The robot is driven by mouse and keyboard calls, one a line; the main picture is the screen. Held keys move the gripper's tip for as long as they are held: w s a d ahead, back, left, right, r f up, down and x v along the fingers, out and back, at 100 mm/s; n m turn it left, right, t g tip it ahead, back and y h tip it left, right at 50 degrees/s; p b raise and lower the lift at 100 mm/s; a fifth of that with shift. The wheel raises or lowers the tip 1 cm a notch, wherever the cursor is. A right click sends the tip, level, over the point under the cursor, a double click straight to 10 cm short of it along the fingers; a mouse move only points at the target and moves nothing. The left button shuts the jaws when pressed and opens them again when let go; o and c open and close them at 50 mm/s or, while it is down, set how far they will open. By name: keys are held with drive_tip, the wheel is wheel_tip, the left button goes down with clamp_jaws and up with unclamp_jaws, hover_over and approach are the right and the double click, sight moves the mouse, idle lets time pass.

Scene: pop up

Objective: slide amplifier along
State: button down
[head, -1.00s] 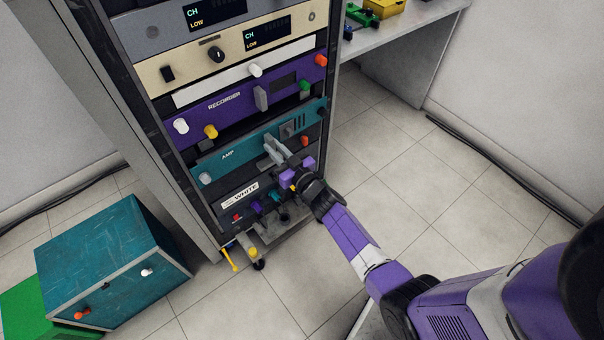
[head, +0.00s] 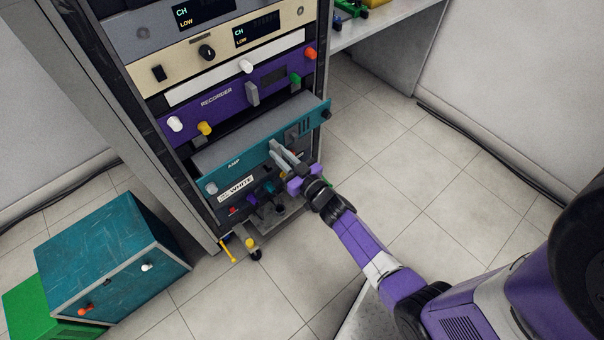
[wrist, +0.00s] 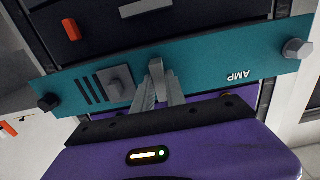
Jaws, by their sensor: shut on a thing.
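The amplifier is a teal-fronted unit (head: 236,158) marked AMP, with its grey top showing as it stands partly out of the rack (head: 128,100). In the wrist view its teal front panel (wrist: 205,72) spans the picture upside down, with a knob near each end. My gripper (head: 277,151) is at the front of the amplifier, right of the AMP lettering. In the wrist view my gripper (wrist: 158,90) has its fingers close together on the amplifier's front handle, which they mostly hide.
The purple recorder (head: 232,98) sits above the amplifier and a unit labelled WHITE (head: 236,188) below it. A teal cabinet (head: 110,255) stands on the floor at left. A bench (head: 385,28) is at upper right. The floor right of the rack is clear.

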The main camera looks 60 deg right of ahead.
drive_tip(key=p+v, duration=0.2)
drive_tip(key=v, duration=0.7)
drive_tip(key=shift+s+r, duration=0.2)
drive_tip(key=shift+r, duration=0.1)
drive_tip(key=c, duration=1.3)
unclamp_jaws()
drive_tip(key=shift+a+f, duration=0.1)
drive_tip(key=shift+s, duration=0.15)
drive_tip(key=v, duration=0.7)
drive_tip(key=shift+s+a, duration=0.1)
drive_tip(key=shift+s, duration=0.15)
